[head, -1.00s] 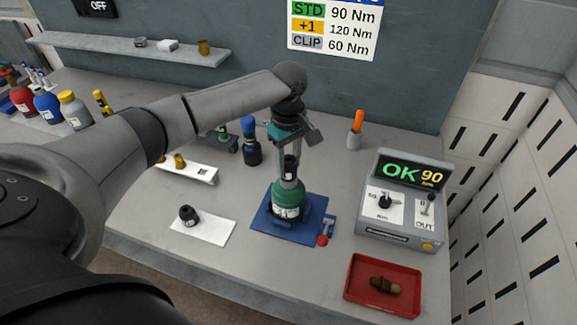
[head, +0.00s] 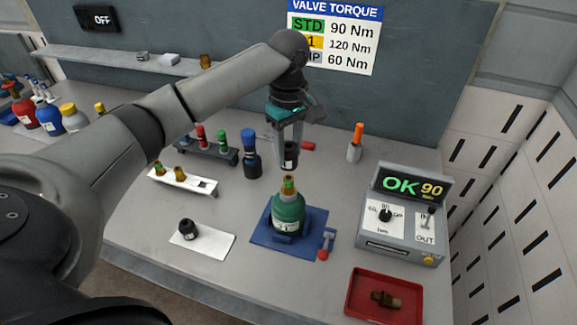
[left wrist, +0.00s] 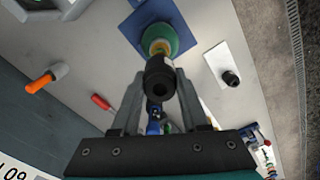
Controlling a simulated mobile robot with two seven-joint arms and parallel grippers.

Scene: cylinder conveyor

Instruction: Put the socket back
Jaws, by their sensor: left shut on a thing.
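My left gripper (head: 290,145) is shut on a black socket (head: 290,158), held upright above the green cylinder (head: 288,212). There is a gap between the socket and the brass valve (head: 288,185) on top of the cylinder. The cylinder stands in a blue fixture (head: 262,232). In the left wrist view the held socket (left wrist: 160,76) shows between the fingers, with the green cylinder (left wrist: 172,38) beyond it. A second black socket (head: 187,229) stands on a white mat (head: 215,243) at the front left. My right gripper is not in view.
A white rack (head: 203,186) with brass parts and a dark rack (head: 222,155) lie left of the cylinder. A blue-and-black tool (head: 250,155) stands behind. The tester reading OK 90 (head: 400,235) and a red tray (head: 360,309) with a brass part are at right.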

